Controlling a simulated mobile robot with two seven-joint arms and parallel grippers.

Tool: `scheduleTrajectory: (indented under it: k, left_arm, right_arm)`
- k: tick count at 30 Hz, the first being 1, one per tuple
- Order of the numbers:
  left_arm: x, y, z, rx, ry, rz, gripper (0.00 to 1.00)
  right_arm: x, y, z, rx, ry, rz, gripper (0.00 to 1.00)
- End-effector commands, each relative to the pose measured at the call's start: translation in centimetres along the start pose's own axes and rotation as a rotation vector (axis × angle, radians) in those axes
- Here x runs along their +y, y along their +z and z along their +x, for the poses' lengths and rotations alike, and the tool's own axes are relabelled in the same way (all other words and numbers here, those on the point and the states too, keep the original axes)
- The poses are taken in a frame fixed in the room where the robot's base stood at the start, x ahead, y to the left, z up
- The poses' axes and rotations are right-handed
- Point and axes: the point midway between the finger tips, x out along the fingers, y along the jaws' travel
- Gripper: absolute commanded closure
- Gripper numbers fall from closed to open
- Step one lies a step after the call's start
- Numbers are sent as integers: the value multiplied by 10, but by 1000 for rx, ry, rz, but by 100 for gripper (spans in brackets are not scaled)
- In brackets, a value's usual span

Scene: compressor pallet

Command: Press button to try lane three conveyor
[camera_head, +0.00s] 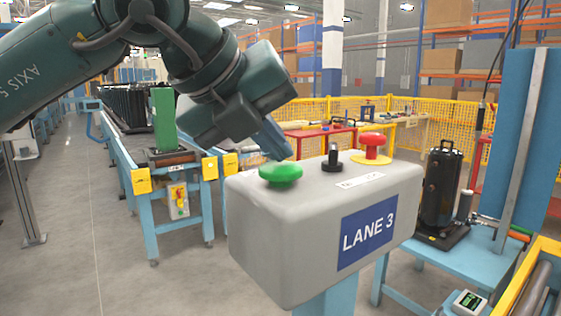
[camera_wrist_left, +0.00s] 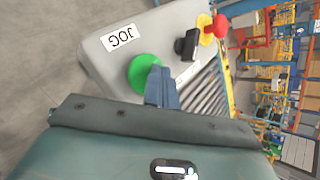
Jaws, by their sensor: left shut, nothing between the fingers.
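A grey control box (camera_head: 320,225) on a light blue post carries a blue LANE 3 sign (camera_head: 367,236). On its top are a green button (camera_head: 281,176), a black selector switch (camera_head: 332,161) and a red mushroom button (camera_head: 372,146) on a yellow base. My left gripper (camera_head: 280,153) is shut and empty, its blue fingertips pointing down at the green button. In the left wrist view the fingertips (camera_wrist_left: 158,80) overlap the edge of the green button (camera_wrist_left: 142,72); I cannot tell whether they touch it. A white JOG label (camera_wrist_left: 121,37) lies beside the button. My right gripper is not in view.
A blue conveyor (camera_head: 140,172) with yellow corner plates and a green block (camera_head: 164,118) stands behind at the left. A blue bench (camera_head: 455,258) with a black cylindrical unit (camera_head: 440,188) stands at the right. Yellow mesh fencing (camera_head: 455,118) runs behind. Floor at the left is clear.

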Motion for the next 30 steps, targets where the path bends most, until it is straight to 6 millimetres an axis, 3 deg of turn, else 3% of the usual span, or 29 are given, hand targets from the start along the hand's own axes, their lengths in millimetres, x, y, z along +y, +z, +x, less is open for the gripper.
scheduleTrajectory:
  k: [14, 30]
  left_arm:
    - [1, -2, 2, 4, 3, 0, 100]
    - [-9, 8, -12, 3, 2, 1, 100]
  right_arm:
    - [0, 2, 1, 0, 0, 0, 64]
    - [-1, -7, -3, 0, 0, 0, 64]
